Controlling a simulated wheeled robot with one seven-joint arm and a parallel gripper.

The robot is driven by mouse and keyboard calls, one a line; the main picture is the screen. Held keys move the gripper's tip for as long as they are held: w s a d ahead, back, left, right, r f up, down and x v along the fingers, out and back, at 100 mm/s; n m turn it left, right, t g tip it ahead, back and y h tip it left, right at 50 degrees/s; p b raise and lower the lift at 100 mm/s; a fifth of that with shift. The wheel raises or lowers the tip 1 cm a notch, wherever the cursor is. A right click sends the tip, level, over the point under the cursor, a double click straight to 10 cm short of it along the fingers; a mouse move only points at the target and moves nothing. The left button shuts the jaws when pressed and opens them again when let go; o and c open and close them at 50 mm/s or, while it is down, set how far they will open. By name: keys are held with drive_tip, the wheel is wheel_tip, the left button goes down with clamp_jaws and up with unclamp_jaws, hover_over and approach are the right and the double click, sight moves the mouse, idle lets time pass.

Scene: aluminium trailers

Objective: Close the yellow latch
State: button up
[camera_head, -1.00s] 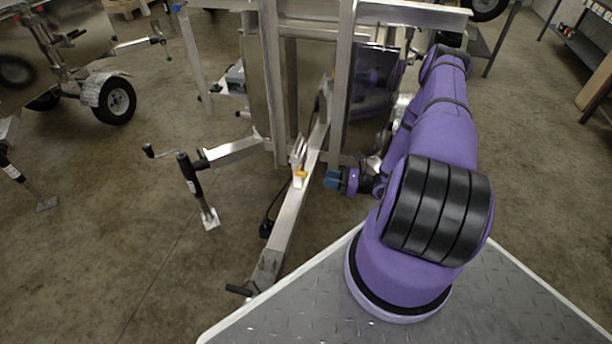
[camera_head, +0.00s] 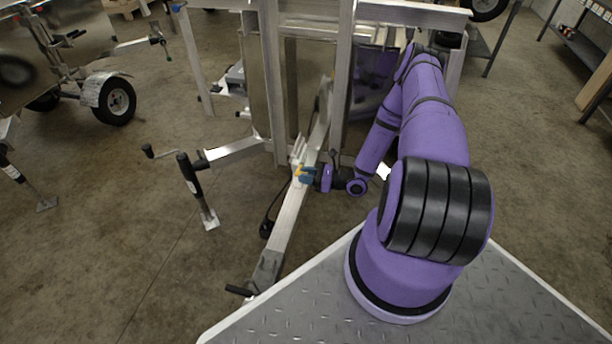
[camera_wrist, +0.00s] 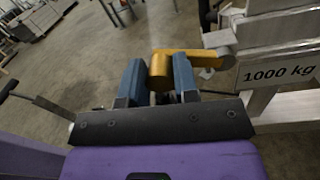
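The yellow latch (camera_wrist: 162,64) shows in the wrist view as a yellow bar running left from a grey metal pivot (camera_wrist: 222,42), with a bent-down rounded end. In the head view the latch (camera_head: 299,170) is a small yellow spot on the trailer's aluminium drawbar (camera_head: 285,217). My gripper (camera_wrist: 158,82) has its two blue fingers apart, one on each side of the latch's bent end. A narrow gap shows at the left finger; contact at the right finger is unclear. In the head view my gripper (camera_head: 304,174) is right beside the latch and partly covers it.
A metal block marked "1000 kg" (camera_wrist: 277,74) stands close to the right of the fingers. A jack with a black handle (camera_head: 188,175) stands left of the drawbar. Upright aluminium posts (camera_head: 342,80) rise behind.

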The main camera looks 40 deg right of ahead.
clamp_jaws()
drive_tip(key=shift+d+r, duration=0.1)
drive_tip(key=m, duration=0.1)
drive_tip(key=r+m, duration=0.1)
drive_tip(key=m, duration=0.1)
drive_tip(key=shift+w+d+r, duration=0.25)
drive_tip(key=shift+d, duration=0.05)
drive_tip(key=shift+w+d+r+m+t, duration=0.15)
drive_tip(key=shift+w+d+r+m, duration=0.45)
drive_tip(key=shift+m, duration=1.45)
drive_tip(key=shift+w+d+r+m+t, duration=0.25)
drive_tip(key=shift+w+d+m, duration=0.4)
drive_tip(key=shift+m, duration=1.35)
drive_tip(key=shift+w+d+r+m+t, duration=0.1)
drive_tip(key=shift+w+d+r+m, duration=0.55)
drive_tip(key=shift+m, duration=1.4)
drive_tip(key=shift+s+d+f, duration=0.2)
drive_tip(key=shift+s+d, duration=0.05)
drive_tip(key=shift+s, duration=0.05)
